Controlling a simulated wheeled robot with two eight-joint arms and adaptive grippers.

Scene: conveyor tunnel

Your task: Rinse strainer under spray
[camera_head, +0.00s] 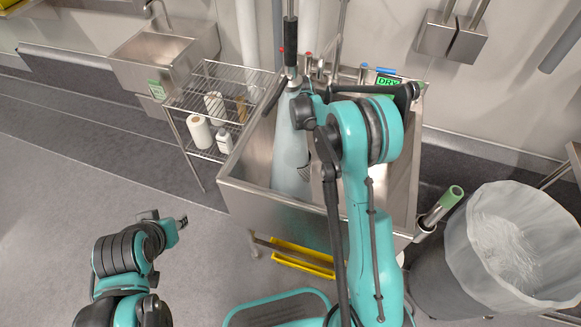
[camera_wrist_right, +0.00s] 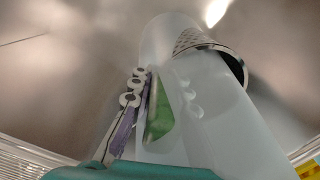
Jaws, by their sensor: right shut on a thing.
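The strainer (camera_head: 304,173), a perforated metal cup, is low in the steel sink (camera_head: 262,200), partly hidden by my right arm. In the right wrist view the strainer (camera_wrist_right: 207,42) is tilted, its dark opening towards the right. The spray nozzle (camera_head: 291,76) hangs over the sink. A pale cone of spray (camera_head: 289,150) comes down from it beside the strainer; I cannot tell how much touches it. My left gripper (camera_head: 170,226) is over the floor, away from the sink.
A wire rack (camera_head: 218,90) with a paper roll (camera_head: 199,132) and bottles stands left of the sink. A lined bin (camera_head: 515,250) and a green-topped tube (camera_head: 443,205) are at the right. A green DRY sign (camera_head: 387,81) is at the sink's back. Floor at left is clear.

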